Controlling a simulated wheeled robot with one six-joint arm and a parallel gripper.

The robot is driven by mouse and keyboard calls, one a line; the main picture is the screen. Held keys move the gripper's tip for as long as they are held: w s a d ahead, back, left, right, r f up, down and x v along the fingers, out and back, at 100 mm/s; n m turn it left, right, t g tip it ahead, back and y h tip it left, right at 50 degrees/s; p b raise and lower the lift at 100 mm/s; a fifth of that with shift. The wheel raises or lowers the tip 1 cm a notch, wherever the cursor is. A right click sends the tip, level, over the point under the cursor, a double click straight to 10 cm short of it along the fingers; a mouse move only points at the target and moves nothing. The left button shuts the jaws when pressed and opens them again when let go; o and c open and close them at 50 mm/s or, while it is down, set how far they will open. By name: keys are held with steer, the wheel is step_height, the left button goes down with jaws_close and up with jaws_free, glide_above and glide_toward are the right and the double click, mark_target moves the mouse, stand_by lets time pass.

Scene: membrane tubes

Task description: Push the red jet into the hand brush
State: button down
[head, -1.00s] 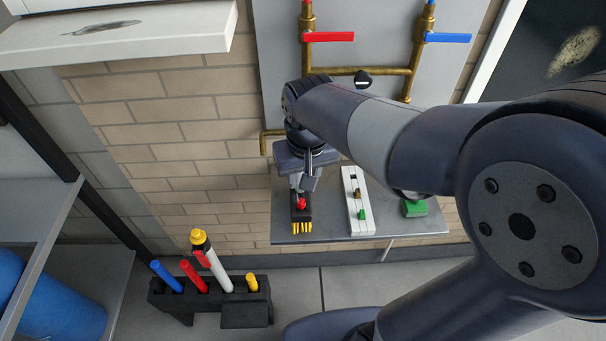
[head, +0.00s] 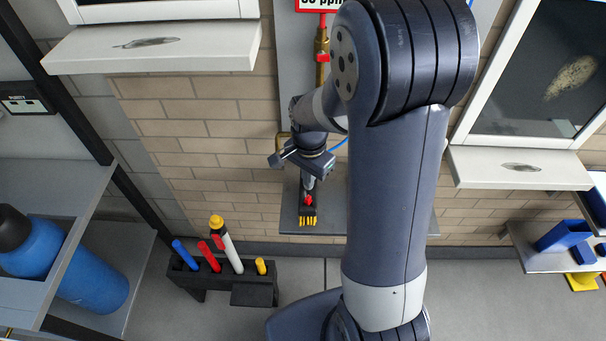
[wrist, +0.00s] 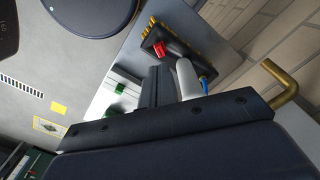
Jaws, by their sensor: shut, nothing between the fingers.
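The hand brush (head: 309,218) lies on the grey shelf by the wall, black with yellow bristles toward the room. The red jet (head: 308,200) is a small red piece at its black head. In the wrist view the brush (wrist: 149,35) and the red jet (wrist: 162,48) show beyond my fingers. A pale grey handle-like piece with a blue end (wrist: 186,80) runs back from the brush. My gripper (wrist: 158,72) is shut and empty, its tips close to the red jet. I cannot tell whether they touch it. How deep the jet sits is unclear.
The grey shelf (head: 290,215) also holds a white slotted strip (wrist: 122,88) and green pieces, hidden behind my arm in the head view. A brass pipe (wrist: 285,80) juts from the brick wall. A black rack (head: 205,280) with coloured tubes stands at lower left.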

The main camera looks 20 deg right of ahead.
mark_target(308, 197)
steer(key=shift+f+b, duration=1.9)
steer(key=shift+f, duration=0.8)
steer(key=shift+f, duration=0.3)
steer(key=shift+r+p, duration=0.95)
steer(key=shift+r, duration=0.65)
step_height(308, 197, up, 10)
steer(key=shift+r+b, duration=0.2)
steer(key=shift+b, duration=0.2)
